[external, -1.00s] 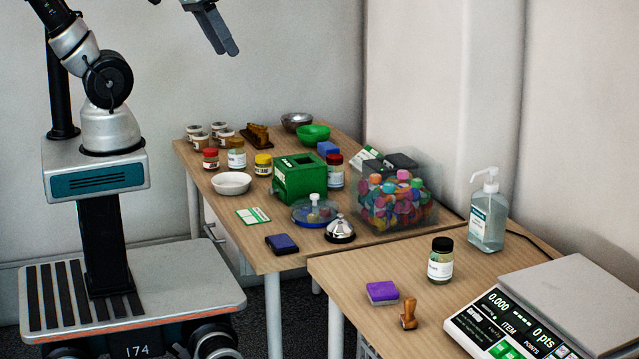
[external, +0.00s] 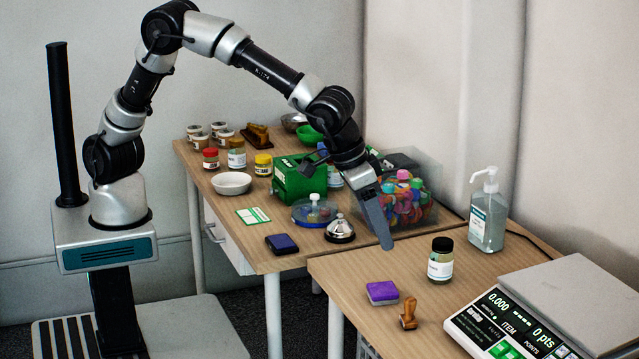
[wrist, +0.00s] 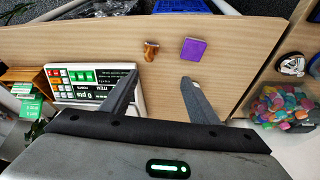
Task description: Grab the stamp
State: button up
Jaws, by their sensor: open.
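The stamp (external: 408,315) is a small brown wooden stamp with a handle. It stands on the near table, between the purple pad and the scale. In the wrist view the stamp (wrist: 151,49) shows beyond my fingertips, a little left of the middle. My gripper (external: 388,243) is above the near table's back-left edge, up and to the left of the stamp in the external view. In the wrist view my gripper (wrist: 160,82) has its two fingers spread apart with nothing between them. It is apart from the stamp.
A purple pad (external: 382,292) lies beside the stamp. A scale (external: 520,320), a dark-lidded jar (external: 440,260) and a pump bottle (external: 488,215) stand nearby. A bell (external: 340,230) and a clear bin of colourful caps (external: 405,200) are on the far table. Bare wood surrounds the stamp's front.

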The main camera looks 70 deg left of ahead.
notch_tip(320, 180, down, 3)
jog(key=d, duration=0.3)
jog(key=b, duration=0.2)
send_over(405, 314)
jog(key=s, duration=0.2)
jog(key=shift+m, duration=0.3)
jog(key=f, duration=0.9)
jog(key=shift+w+a+f, duration=0.1)
jog(key=shift+a+f, duration=0.15)
jog(key=shift+f, duration=0.15)
jog(key=b+x, duration=0.1)
jog(key=x, duration=0.4)
jog(key=shift+b, duration=0.35)
jog(key=shift+w+f, duration=0.1)
jog(key=shift+f, duration=0.35)
jog(key=shift+c, duration=0.2)
jog(key=c, duration=1.1)
